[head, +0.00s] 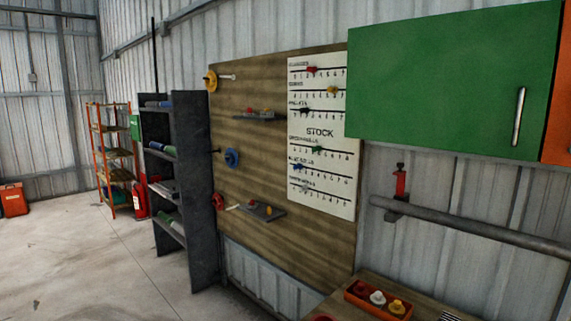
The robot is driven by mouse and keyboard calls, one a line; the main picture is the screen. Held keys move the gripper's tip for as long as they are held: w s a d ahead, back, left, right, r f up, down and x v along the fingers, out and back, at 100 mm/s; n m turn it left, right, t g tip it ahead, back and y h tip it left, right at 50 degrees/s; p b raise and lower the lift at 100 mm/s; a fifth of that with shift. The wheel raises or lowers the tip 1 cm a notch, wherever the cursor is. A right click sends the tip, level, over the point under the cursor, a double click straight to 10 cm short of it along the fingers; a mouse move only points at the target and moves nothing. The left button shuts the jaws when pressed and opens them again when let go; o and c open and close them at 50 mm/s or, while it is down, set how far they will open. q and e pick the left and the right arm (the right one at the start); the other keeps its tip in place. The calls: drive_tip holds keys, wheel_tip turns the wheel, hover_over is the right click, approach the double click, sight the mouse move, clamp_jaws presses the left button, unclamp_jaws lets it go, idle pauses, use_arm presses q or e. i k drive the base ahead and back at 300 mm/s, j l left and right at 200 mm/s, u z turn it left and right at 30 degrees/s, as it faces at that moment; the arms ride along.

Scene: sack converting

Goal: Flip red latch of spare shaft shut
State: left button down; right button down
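The spare shaft appears to be the long grey bar (470,226) that runs along the corrugated wall at the right, below the green cabinet. A red latch (400,183) stands upright above the dark bracket (397,212) near the shaft's left end. The latch sticks up clear of the bar rather than lying across it. Neither of my grippers shows in the head view.
A green cabinet (450,80) with a vertical handle hangs above the shaft. A bench (350,307) below holds an orange tray (354,297) with knobs. A wooden board (255,150) with pegs and a stock chart (320,140) is left. Open floor (90,265) lies far left.

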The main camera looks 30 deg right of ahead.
sight(401, 174)
drive_tip(key=i+j+u, duration=0.1)
drive_tip(key=i+u, duration=0.2)
drive_tip(key=i, duration=1.4)
drive_tip(key=i+z, duration=0.25)
drive_tip(key=z, duration=0.2)
drive_tip(key=i+z, duration=0.25)
drive_tip(key=z, duration=0.15)
drive_tip(key=i+j+z, duration=0.15)
drive_tip(key=z, duration=0.3)
drive_tip(key=i+j+z, duration=0.25)
drive_tip(key=z, duration=0.15)
drive_tip(key=i+z, duration=0.15)
drive_tip(key=z, duration=0.3)
drive_tip(key=i+j+z, duration=0.1)
drive_tip(key=z, duration=0.35)
drive_tip(key=i+j+z, duration=0.1)
drive_tip(key=j+z, duration=0.15)
drive_tip(key=z, duration=0.15)
drive_tip(key=i+j+z, duration=0.1)
drive_tip(key=z, duration=0.35)
drive_tip(key=j+z, duration=0.3)
drive_tip(key=z, duration=0.15)
drive_tip(key=i+j+z, duration=0.15)
drive_tip(key=j+z, duration=1.6)
drive_tip(key=j, duration=0.25)
drive_tip(key=k+l, duration=0.05)
